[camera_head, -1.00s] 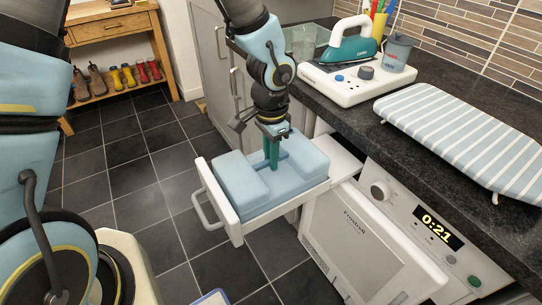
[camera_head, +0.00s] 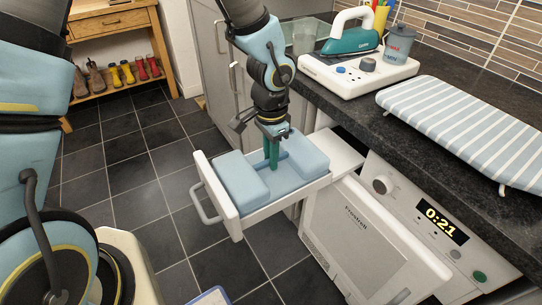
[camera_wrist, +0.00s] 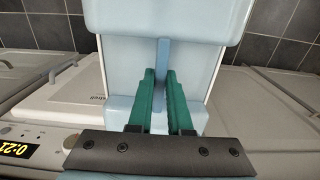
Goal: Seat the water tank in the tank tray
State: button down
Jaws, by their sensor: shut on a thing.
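The water tank (camera_head: 241,184) is light blue, with two raised blocks and a lower middle part with a rib. My gripper (camera_head: 272,164) points down between the blocks, its green fingers shut on the rib. In the wrist view my gripper (camera_wrist: 160,76) has one finger on each side of the tank's rib (camera_wrist: 162,55). The tank tray (camera_head: 217,197) is a white pulled-out drawer with a grey handle at its front. The tank lies within the tray's walls, roughly level, its blocks above the rim. Its underside is hidden, so I cannot tell whether it touches the tray floor.
A white appliance with a clock panel (camera_head: 443,222) stands right of the tray under the dark worktop. The tiled floor (camera_head: 120,185) left of the tray is mostly clear.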

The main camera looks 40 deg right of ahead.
jog(key=shift+f, duration=0.25)
jog(key=c, duration=0.8)
grip_release()
jog(key=shift+o, duration=0.2)
jog(key=shift+r, duration=0.1)
notch_tip(320, 180, up, 11)
jog(key=w+a+n, duration=0.8)
jog(key=w+a, duration=0.4)
jog(key=a, duration=0.4)
jog(key=a+r+n+t, duration=0.1)
jog(key=a+n, duration=0.8)
jog(key=a, duration=1)
jog(key=shift+w+r+n+t, duration=0.3)
jog(key=shift+w+r, duration=0.15)
jog(key=shift+r, duration=0.2)
